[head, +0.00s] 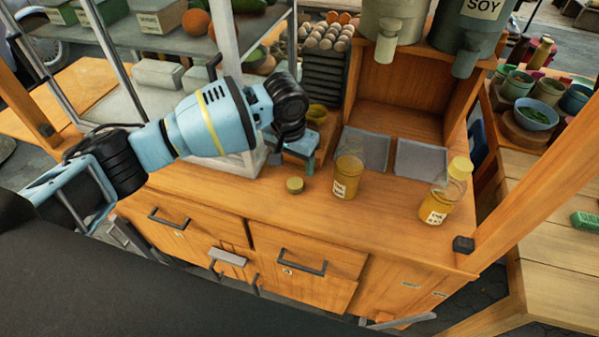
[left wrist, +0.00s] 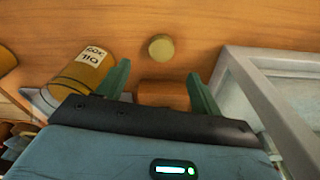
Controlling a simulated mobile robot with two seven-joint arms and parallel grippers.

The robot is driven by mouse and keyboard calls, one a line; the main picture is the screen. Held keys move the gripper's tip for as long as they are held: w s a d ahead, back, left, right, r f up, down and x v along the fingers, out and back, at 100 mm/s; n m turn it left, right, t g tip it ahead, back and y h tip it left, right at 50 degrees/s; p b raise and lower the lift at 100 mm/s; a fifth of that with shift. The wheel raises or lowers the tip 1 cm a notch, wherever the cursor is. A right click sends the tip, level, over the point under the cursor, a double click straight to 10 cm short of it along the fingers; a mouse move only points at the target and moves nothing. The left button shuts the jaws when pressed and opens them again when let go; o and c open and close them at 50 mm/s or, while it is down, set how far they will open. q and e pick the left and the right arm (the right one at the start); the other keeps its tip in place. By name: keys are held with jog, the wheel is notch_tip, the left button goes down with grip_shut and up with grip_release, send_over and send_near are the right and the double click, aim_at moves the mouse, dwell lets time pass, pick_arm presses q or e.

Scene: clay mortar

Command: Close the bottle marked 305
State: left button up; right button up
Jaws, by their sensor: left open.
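An open bottle with yellow contents (head: 347,176) stands upright on the wooden counter; its label is too small to read surely. It also shows in the left wrist view (left wrist: 85,68), label upside down. A round yellow lid (head: 294,185) lies on the counter left of that bottle, apart from it. It shows top centre in the left wrist view (left wrist: 160,47). A second bottle (head: 437,204) with a yellow cap on stands farther right. My left gripper (head: 300,152) is open, behind the lid; its green fingers (left wrist: 160,86) are spread and apart from the lid. My right gripper is not in view.
Two grey trays (head: 421,160) lie behind the bottles. A white-framed glass case (head: 225,158) stands left of the lid. The counter's front strip (head: 345,235) is clear.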

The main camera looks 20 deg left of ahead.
aim_at(295, 183)
pick_arm(q)
jog(key=shift+s, duration=0.1)
notch_tip(295, 183, down, 2)
jog(key=shift+w+f, duration=0.2)
jog(key=shift+f, duration=0.05)
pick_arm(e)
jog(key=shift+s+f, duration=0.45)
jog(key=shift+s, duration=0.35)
pick_arm(q)
jog(key=shift+f, duration=0.2)
jog(key=f, duration=0.5)
jog(key=shift+w+b, duration=0.25)
jog(key=shift+b, duration=0.15)
jog(key=shift+r, duration=0.1)
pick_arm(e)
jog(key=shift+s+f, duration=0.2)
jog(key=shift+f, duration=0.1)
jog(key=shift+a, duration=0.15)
